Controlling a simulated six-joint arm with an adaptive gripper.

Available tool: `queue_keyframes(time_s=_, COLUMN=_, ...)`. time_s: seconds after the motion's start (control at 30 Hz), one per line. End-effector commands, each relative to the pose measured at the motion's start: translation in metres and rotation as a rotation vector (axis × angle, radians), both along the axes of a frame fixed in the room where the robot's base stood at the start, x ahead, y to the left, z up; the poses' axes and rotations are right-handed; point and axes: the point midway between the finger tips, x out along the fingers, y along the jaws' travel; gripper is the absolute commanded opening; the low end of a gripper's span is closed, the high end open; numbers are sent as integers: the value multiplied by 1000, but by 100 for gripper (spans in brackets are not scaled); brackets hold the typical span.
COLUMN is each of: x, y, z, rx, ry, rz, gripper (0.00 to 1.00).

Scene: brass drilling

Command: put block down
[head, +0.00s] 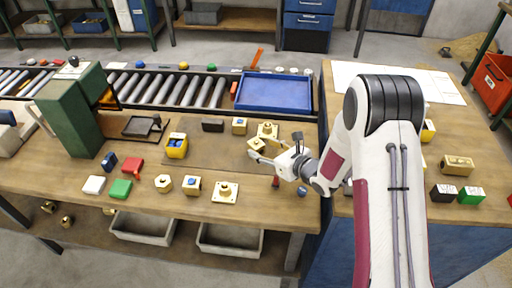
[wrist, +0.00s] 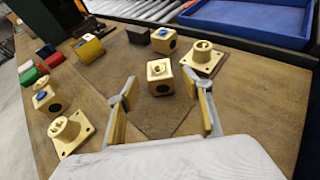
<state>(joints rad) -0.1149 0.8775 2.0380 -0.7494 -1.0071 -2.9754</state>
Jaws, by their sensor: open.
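A brass block (head: 256,146) with a round hole stands on the brown mat (head: 205,152) on the workbench. In the wrist view this block (wrist: 160,78) shows a hole in its top and a dark hole in one side, and it appears to rest on the mat. My gripper (head: 276,149) is open beside it. In the wrist view the two fingers of my gripper (wrist: 160,86) are spread on either side of the block, with visible gaps to it. I cannot tell whether the tips reach past the block's near face.
A brass flange (wrist: 203,58) stands close behind the block. A blue-topped brass block (head: 239,125), a dark block (head: 212,125) and a yellow piece (head: 177,147) lie around the mat. Another flange (head: 225,192) stands in front. A blue tray (head: 275,92) is behind.

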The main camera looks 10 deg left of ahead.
Motion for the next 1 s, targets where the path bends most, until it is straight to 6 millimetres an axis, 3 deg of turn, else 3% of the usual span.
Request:
queue_keyframes(time_s=0.3, x=18, y=19, z=-10, rx=-1, ry=1, rz=0, gripper=50)
queue_keyframes(time_s=0.87, x=20, y=21, z=-11, rx=0, ry=1, rz=-1, gripper=50)
queue_keyframes(time_s=0.9, x=20, y=21, z=-11, rx=0, ry=1, rz=-1, gripper=47)
queue_keyframes(time_s=1.0, x=20, y=21, z=-11, rx=0, ry=1, rz=-1, gripper=21)
